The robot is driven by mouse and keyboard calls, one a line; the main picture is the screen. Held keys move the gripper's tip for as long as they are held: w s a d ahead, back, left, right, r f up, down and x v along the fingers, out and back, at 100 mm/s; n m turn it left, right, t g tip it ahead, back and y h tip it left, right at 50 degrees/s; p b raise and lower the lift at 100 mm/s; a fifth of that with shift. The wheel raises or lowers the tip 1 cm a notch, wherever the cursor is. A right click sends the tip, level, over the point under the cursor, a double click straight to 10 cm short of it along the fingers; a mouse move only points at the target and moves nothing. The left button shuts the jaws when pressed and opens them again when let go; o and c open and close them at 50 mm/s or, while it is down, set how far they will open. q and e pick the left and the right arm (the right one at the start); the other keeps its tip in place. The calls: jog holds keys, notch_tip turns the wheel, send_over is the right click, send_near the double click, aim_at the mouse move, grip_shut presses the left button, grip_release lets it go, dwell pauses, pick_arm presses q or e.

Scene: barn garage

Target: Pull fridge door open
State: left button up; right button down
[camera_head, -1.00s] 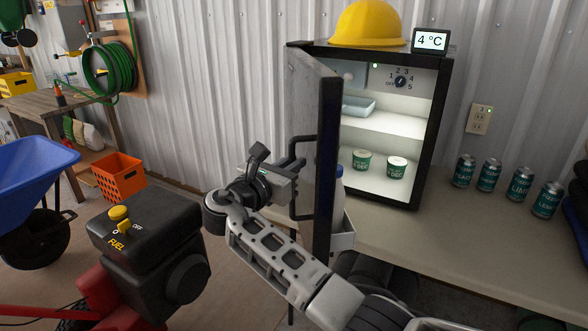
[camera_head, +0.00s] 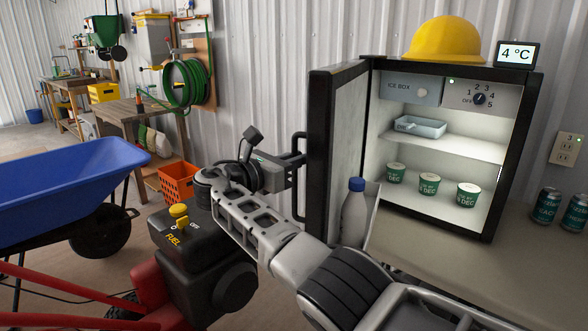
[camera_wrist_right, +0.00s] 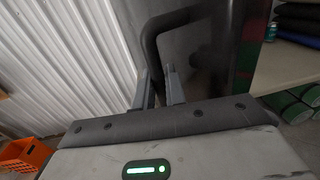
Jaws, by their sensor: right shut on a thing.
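The small black fridge (camera_head: 515,150) stands on a bench, lit inside. Its door (camera_head: 320,145) stands open, swung out to the left, with its inner face showing. The dark bar handle (camera_head: 300,150) is on the door's outer side. My right gripper (camera_head: 291,178) is at the handle, shut on it. In the right wrist view the fingers (camera_wrist_right: 158,85) are by the dark curved handle (camera_wrist_right: 150,45); the exact contact is partly hidden. My left gripper is not in view.
A blue-capped bottle (camera_head: 354,212) stands in the door shelf. Several green tubs (camera_head: 429,186) and a tray (camera_head: 420,127) are inside. A yellow helmet (camera_head: 445,40) sits on top. The red-and-black fuel machine (camera_head: 195,250) and blue wheelbarrow (camera_head: 75,180) stand left of the door.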

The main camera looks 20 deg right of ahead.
jog(key=shift+w+a, duration=0.3)
jog(key=shift+w, duration=0.05)
dwell(0.3)
jog(key=c, duration=1.8)
grip_release()
